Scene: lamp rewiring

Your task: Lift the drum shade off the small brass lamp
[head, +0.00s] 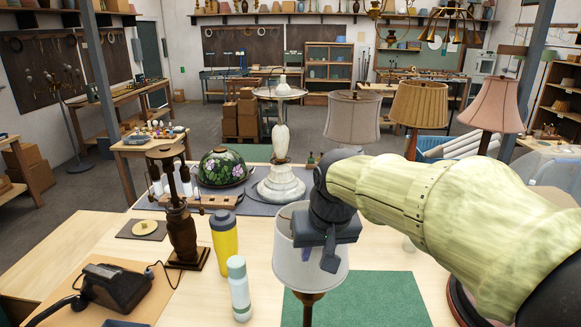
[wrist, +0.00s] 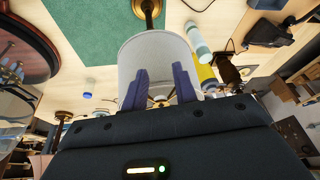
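The white drum shade (head: 296,262) sits upright on the small lamp's narrow brown-gold stem (head: 308,303) in the head view. In the wrist view the shade (wrist: 150,48) is at the centre, with the lamp's brass base (wrist: 149,8) at the top edge. My gripper (head: 327,258) is at the shade's upper right, and its dark body covers part of the rim. In the wrist view my gripper's (wrist: 160,78) two blue fingers stand apart, with part of the shade's rim and its inner frame showing between them. I cannot tell whether either finger touches the shade.
A yellow tumbler (head: 224,236) and a pale teal bottle (head: 239,287) stand close left of the shade. A wooden lamp base (head: 182,235) and a black telephone (head: 113,287) are further left. A marble lamp (head: 281,184) stands behind.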

